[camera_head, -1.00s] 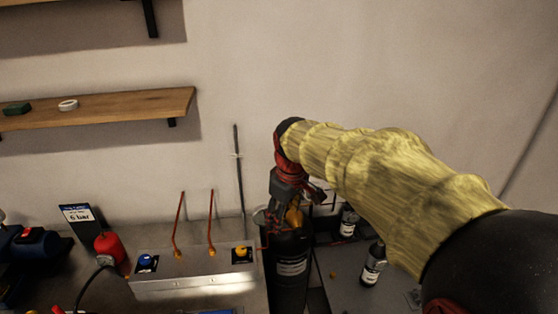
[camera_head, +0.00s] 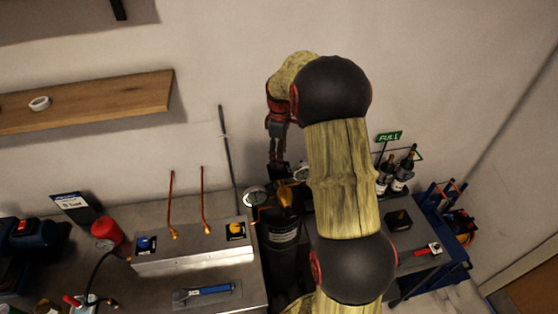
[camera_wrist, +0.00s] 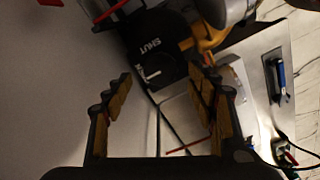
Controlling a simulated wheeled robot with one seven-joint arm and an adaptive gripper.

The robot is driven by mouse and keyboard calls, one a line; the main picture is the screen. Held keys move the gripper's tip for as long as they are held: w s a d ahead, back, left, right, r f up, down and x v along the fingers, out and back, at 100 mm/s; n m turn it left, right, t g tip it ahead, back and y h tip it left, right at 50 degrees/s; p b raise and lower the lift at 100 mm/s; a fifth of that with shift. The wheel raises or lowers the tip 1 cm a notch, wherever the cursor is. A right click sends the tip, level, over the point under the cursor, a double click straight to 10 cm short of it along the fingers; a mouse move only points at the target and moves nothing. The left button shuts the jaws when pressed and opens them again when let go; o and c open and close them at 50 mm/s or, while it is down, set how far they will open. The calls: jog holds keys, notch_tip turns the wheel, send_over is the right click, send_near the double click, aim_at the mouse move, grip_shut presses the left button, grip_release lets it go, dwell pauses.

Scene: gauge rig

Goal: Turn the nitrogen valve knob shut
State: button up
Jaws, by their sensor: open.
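A black cylinder (camera_head: 284,236) with a white label stands right of the bench panel. A brass-yellow valve part (camera_head: 287,195) sits at its top beside a round gauge (camera_head: 255,197). My gripper (camera_head: 276,162) points down just above and behind this valve, apart from it as far as I can tell. In the wrist view my gripper (camera_wrist: 160,105) is open and empty. A dark plate marked SHUT (camera_wrist: 150,45), with a white mark, shows beyond the fingers, with the yellow part (camera_wrist: 205,38) right of it. I cannot make out the nitrogen knob's shape or its setting.
A metal panel (camera_head: 195,252) with a blue knob (camera_head: 146,242), a yellow knob (camera_head: 236,230) and two upright copper-red tubes stands left of the cylinder. A blue-handled tool (camera_head: 210,290) lies in front. Bottles (camera_head: 402,172) stand at right. A shelf (camera_head: 100,102) is above left.

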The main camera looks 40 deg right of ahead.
jog(key=shift+f, duration=1.85)
jog(key=shift+c, duration=0.4)
jog(key=c, duration=1.1)
jog(key=shift+m, duration=0.3)
jog(key=m, duration=0.3)
jog(key=shift+m, duration=0.4)
jog(key=m, duration=0.4)
jog(key=shift+m+p, duration=0.3)
jog(key=shift+p, duration=0.05)
jog(key=m, duration=0.4)
jog(key=shift+m, duration=2.4)
